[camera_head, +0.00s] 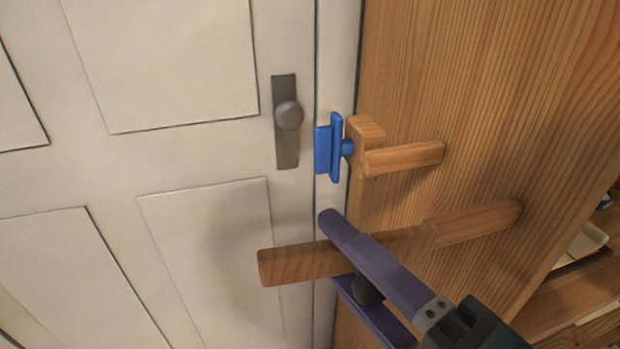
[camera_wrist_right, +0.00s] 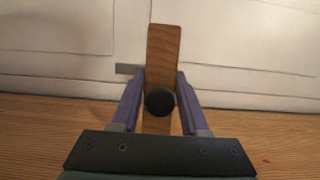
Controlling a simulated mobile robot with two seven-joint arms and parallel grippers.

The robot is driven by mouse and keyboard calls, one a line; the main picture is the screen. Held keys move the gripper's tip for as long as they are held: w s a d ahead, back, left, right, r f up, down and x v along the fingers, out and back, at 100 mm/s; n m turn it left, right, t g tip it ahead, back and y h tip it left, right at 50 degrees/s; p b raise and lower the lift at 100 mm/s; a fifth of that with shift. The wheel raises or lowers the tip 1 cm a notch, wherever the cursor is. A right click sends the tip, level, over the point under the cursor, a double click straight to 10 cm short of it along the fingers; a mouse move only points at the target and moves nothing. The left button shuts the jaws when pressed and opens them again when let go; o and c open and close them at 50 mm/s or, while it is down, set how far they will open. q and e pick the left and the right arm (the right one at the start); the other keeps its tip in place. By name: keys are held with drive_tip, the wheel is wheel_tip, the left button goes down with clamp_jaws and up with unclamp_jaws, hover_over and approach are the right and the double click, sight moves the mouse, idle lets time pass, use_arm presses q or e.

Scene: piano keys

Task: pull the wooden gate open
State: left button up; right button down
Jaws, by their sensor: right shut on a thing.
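The wooden gate shows as a long wooden bar (camera_head: 290,265) with a dark round knob (camera_head: 367,289). It reaches from the wooden panel across the edge of the pale door. In the right wrist view the bar (camera_wrist_right: 163,52) runs upward between my fingers, and its knob (camera_wrist_right: 159,101) sits centred between them. My right gripper (camera_head: 332,250) has one purple finger above the bar and one below, shut on the gate. I cannot tell whether the pads press on the knob or the bar's edges. My left gripper is not in view.
A white panelled door (camera_head: 190,65) with a grey knob plate (camera_head: 286,130) fills the left. A blue latch piece (camera_head: 335,147) and a wooden bracket (camera_head: 403,158) stand just above the bar. A wooden panel (camera_head: 480,110) is on the right, with shelves (camera_head: 575,285) beyond.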

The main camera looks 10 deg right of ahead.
drive_tip(key=shift+s+d+n+g+y+b, duration=0.1)
drive_tip(key=shift+s+n+g+y+b, duration=0.35)
drive_tip(key=shift+n+y, duration=0.35)
drive_tip(key=c, duration=0.6)
unclamp_jaws()
drive_tip(key=shift+w, duration=0.1)
drive_tip(key=b+v, duration=0.1)
drive_tip(key=v, duration=0.9)
